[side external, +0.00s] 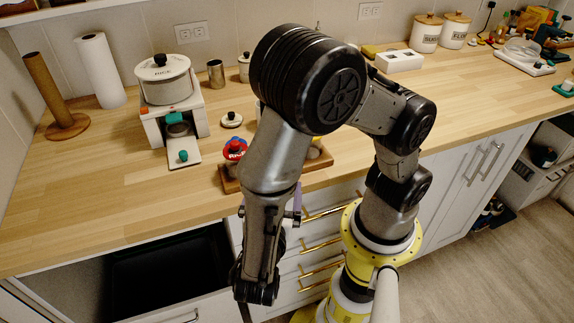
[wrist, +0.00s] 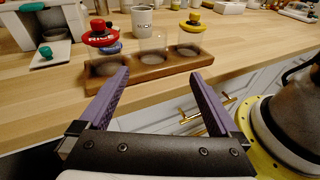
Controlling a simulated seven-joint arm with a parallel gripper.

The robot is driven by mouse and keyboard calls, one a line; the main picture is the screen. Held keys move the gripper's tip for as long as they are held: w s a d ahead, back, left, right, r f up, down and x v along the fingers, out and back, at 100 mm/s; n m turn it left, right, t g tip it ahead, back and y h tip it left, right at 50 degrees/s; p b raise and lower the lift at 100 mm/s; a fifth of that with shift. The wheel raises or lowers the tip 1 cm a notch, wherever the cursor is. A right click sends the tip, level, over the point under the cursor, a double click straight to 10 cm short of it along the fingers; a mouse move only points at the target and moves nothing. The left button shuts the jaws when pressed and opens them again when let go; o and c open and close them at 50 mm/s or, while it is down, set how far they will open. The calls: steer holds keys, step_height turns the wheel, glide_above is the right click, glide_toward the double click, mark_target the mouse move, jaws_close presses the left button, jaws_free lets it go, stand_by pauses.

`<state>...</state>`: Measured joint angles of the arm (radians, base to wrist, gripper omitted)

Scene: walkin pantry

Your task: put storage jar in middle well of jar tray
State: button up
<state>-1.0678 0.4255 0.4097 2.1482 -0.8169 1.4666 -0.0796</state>
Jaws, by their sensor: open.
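The wooden jar tray (wrist: 150,85) lies on the counter in the wrist view, with three places in a row. A clear jar with a red lid (wrist: 102,33) stands at its left. A clear glass jar (wrist: 152,46) with no lid visible appears to stand at the middle. A clear jar with a yellow-knobbed lid (wrist: 190,28) stands at its right. Whether each jar is seated in its well is unclear. My gripper (wrist: 160,73) is open and empty, its purple fingers apart in front of the tray. In the side view my arm hides much of the tray (side external: 228,183).
A white mug-like canister (wrist: 142,19) stands behind the tray. A blue object (wrist: 110,46) shows behind the red-lidded jar. A white stand (side external: 150,128) with a pot is left of the tray, and a loose lid (side external: 231,119) lies behind.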

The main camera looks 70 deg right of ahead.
steer(key=s+d+r+m+y, duration=0.2)
steer(key=r+m+y, duration=0.4)
steer(key=m, duration=0.4)
steer(key=s+d+r+m+y, duration=0.3)
steer(key=r+m+y, duration=0.4)
steer(key=m, duration=0.4)
steer(key=shift+s+d+t+y, duration=0.2)
steer(key=shift+d+t+y, duration=0.1)
steer(key=shift+d+y, duration=0.55)
